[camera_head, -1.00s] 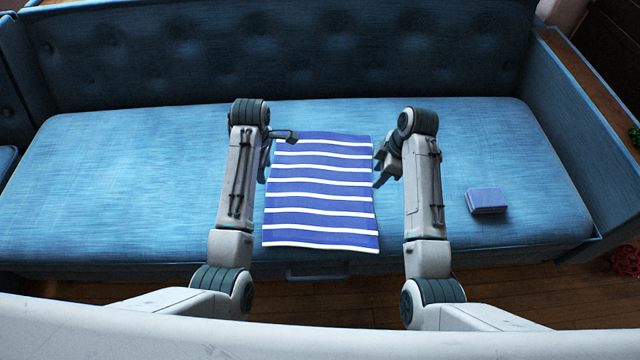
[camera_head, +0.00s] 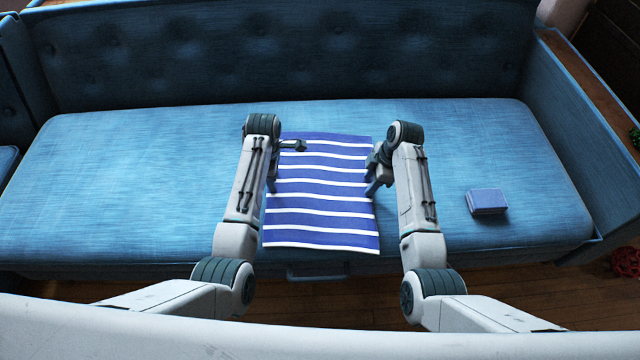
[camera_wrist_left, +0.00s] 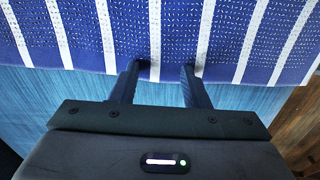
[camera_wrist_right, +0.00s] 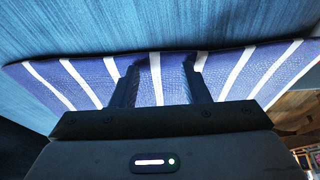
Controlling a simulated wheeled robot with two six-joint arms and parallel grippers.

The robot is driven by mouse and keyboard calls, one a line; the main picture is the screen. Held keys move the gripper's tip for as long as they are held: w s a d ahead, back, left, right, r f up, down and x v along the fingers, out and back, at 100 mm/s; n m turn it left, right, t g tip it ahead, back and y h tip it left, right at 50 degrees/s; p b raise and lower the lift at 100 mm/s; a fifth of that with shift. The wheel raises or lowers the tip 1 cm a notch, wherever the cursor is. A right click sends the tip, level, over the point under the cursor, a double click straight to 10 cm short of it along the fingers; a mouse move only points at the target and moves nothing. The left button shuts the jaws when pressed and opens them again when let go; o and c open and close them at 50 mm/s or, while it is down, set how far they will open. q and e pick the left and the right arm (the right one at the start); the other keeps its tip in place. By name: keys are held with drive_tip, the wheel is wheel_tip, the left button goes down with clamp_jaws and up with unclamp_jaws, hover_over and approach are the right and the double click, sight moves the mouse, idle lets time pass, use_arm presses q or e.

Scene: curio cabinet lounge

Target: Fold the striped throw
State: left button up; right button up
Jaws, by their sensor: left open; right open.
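The striped throw (camera_head: 320,210), blue with white stripes, lies spread flat on the blue sofa seat. My left gripper (camera_head: 272,183) is open at the throw's left edge; in the left wrist view its fingertips (camera_wrist_left: 160,72) straddle a piece of that edge. My right gripper (camera_head: 372,188) is open at the throw's right edge. In the right wrist view its fingers (camera_wrist_right: 160,66) reach over the throw (camera_wrist_right: 232,72), whose edge looks slightly raised between them. My wrists hide small parts of the throw's upper corners.
A small blue box-like object (camera_head: 487,201) sits on the seat (camera_head: 110,190) right of my right arm. The tufted backrest (camera_head: 290,50) rises behind and an armrest (camera_head: 590,130) bounds the right. The seat is clear at the left.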

use_arm(q)
drive_tip(key=shift+f, duration=0.15)
use_arm(e)
drive_tip(key=shift+f, duration=0.15)
use_arm(q)
drive_tip(key=shift+c, duration=0.2)
use_arm(e)
drive_tip(key=shift+c, duration=0.2)
use_arm(q)
clamp_jaws()
use_arm(e)
drive_tip(key=shift+s, duration=0.1)
clamp_jaws()
